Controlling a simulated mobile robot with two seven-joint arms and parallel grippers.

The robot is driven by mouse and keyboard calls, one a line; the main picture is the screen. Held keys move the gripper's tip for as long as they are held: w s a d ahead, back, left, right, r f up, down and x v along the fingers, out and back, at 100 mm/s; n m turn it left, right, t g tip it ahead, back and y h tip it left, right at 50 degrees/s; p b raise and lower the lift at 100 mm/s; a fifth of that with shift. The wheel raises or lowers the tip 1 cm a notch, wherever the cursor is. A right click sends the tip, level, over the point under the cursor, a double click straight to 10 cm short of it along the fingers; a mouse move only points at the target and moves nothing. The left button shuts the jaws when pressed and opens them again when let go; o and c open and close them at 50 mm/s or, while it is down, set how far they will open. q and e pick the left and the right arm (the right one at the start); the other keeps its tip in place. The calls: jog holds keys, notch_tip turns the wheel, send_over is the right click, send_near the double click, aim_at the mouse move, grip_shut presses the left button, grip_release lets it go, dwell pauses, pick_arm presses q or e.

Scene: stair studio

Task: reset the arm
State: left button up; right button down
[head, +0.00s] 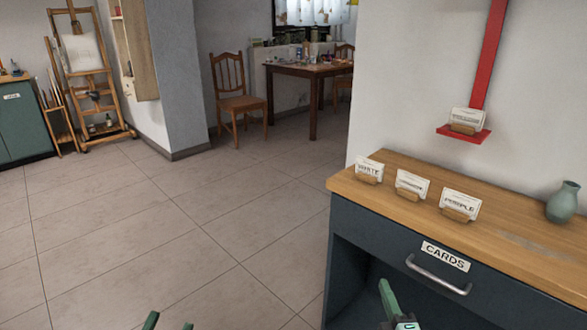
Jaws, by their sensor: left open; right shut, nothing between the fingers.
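My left gripper (169,322) shows only as two green fingertips at the bottom edge, set apart and open, with bare floor around them. My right gripper (390,298) shows at the bottom edge in front of the dark cabinet (345,230). It is shut with nothing held, below and left of the metal handle (438,274) of the drawer labelled CARDS (446,256). Most of both arms is out of view.
On the wooden cabinet top (400,165) stand several card holders, including WHITE (369,170) and PURPLE (460,205), and a grey-green vase (562,202). A red wall ledge (482,133) holds another. A chair (238,98), table (310,70) and easel (82,60) stand farther back. The left floor is clear.

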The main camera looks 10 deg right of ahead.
jog(key=s+a+r+m+y, duration=0.5)
jog(key=s+a+y, duration=0.25)
jog(key=a, duration=0.25)
jog(key=s+a+r+m+t+p, duration=0.1)
jog(key=s+r+m+t+p, duration=0.1)
jog(key=s+r+m, duration=0.55)
pick_arm(q)
jog(key=s+a+f+n+g+y+p, duration=0.2)
jog(key=s+f+g+p, duration=0.6)
jog(key=p, duration=1.4)
notch_tip(320, 180, down, 2)
jog(key=n+g+y, duration=0.2)
jog(key=y, duration=0.1)
jog(key=shift+s+a+n+g, duration=0.3)
jog(key=shift+a+g, duration=0.1)
pick_arm(e)
jog(key=s+d+f+m+g+h, duration=0.2)
jog(key=s+f+g+h, duration=0.1)
jog(key=s+f+g, duration=0.4)
notch_tip(320, 180, down, 2)
jog(key=g, duration=0.3)
jog(key=shift+s+d, duration=0.15)
jog(key=shift+s, duration=0.1)
jog(key=shift+h, duration=0.25)
